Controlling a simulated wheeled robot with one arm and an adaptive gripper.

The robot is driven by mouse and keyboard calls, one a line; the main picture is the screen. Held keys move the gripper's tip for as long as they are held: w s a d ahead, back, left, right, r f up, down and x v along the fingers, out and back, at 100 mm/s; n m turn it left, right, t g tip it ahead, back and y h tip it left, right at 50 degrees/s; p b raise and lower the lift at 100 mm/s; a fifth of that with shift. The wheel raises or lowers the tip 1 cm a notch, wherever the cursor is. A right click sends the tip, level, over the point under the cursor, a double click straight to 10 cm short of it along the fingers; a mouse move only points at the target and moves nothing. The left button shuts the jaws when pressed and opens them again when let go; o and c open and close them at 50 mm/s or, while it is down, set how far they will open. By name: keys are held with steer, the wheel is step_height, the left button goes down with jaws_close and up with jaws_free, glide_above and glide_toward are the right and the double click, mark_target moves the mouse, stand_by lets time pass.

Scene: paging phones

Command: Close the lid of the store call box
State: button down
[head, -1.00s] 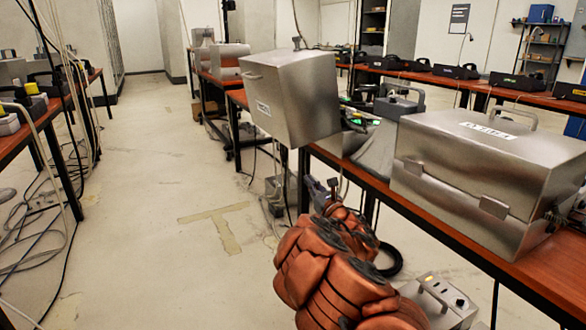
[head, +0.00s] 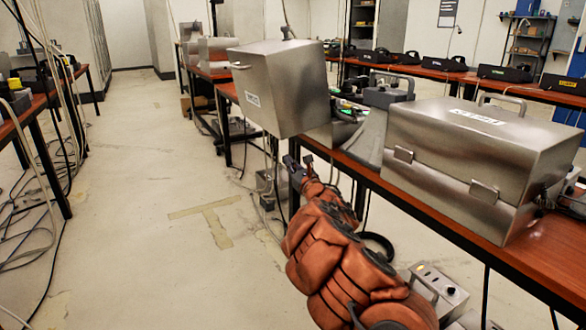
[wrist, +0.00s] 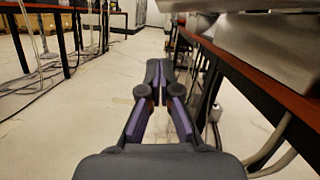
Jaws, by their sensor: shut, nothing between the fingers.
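A metal box with its lid (head: 285,88) swung open stands on the right-hand table. The lid is a brushed-metal shell tilted out over the table's front edge, with a small handle and a white label too small to read. Part of the box's lower half (head: 368,140) shows right of the lid, with dark and green parts at its top; the rest is hidden. My gripper (head: 298,163) is below the lid, in front of the table edge, apart from it. In the wrist view my gripper (wrist: 160,72) has its fingers together and empty, pointing along the table side.
A second metal box (head: 480,150), shut, stands nearer on the same wooden table (head: 430,212). A grey device (head: 388,92) stands behind. Cables hang under the table. A small control box (head: 436,288) is low at the right. The aisle floor (head: 150,200) at left is mostly clear.

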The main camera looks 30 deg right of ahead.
steer(key=shift+w+a+r+b, duration=0.1)
steer(key=shift+w+r+b, duration=0.15)
steer(key=shift+w+r, duration=0.4)
steer(key=shift+w+a+r+b, duration=0.15)
steer(key=shift+w+r, duration=0.25)
steer(key=shift+r, duration=0.5)
steer(key=shift+w+r+b, duration=0.3)
steer(key=shift+w+r, duration=0.2)
steer(key=shift+r, duration=0.3)
steer(key=shift+r, duration=0.15)
